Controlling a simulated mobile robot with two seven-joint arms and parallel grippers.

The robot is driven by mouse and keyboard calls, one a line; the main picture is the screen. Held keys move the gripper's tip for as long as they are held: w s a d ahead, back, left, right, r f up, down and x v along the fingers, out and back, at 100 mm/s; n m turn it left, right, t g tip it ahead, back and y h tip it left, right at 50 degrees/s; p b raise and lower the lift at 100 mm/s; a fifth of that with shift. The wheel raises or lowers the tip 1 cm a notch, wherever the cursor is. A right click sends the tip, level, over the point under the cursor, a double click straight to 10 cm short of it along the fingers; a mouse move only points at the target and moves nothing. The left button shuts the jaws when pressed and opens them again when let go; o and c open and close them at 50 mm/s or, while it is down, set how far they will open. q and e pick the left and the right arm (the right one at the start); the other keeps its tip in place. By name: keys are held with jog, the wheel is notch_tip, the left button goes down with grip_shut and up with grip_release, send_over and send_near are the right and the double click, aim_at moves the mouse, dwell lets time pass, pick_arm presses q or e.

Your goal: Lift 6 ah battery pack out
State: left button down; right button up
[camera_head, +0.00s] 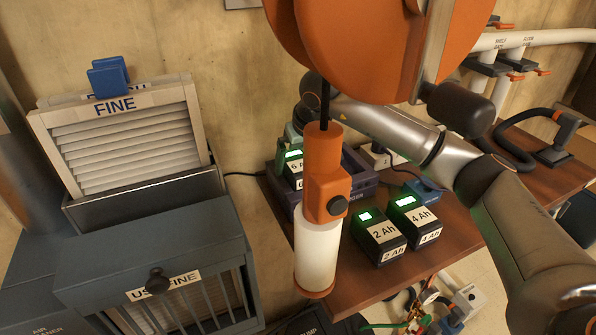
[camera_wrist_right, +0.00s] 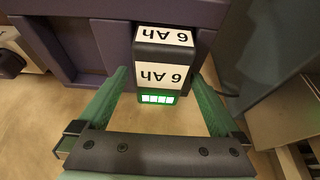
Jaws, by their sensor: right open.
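The 6 Ah battery pack (camera_head: 294,168) sits in the dark purple charger (camera_head: 361,182) at the back of the brown bench, partly hidden behind the hanging orange lamp. Its green display is lit. In the right wrist view the 6 Ah pack (camera_wrist_right: 163,72) shows its white labels upside down, with the charger (camera_wrist_right: 106,45) behind it. My right gripper (camera_head: 291,142) is above the pack in the head view and mostly hidden there. In the right wrist view its green fingers (camera_wrist_right: 159,78) are open, one on each side of the pack, with gaps visible. My left gripper is not in view.
An orange and white lamp (camera_head: 318,245) hangs from an orange reel (camera_head: 385,40) in front of the charger. A 2 Ah pack (camera_head: 380,235) and a 4 Ah pack (camera_head: 414,220) stand on the bench (camera_head: 360,285). A slatted filter box (camera_head: 150,255) stands left.

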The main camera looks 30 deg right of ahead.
aim_at(299, 162)
dwell(0.3)
jog(key=c, duration=1.3)
notch_tip(299, 162, up, 10)
jog(key=shift+r+p, duration=0.25)
jog(key=shift+p, duration=0.05)
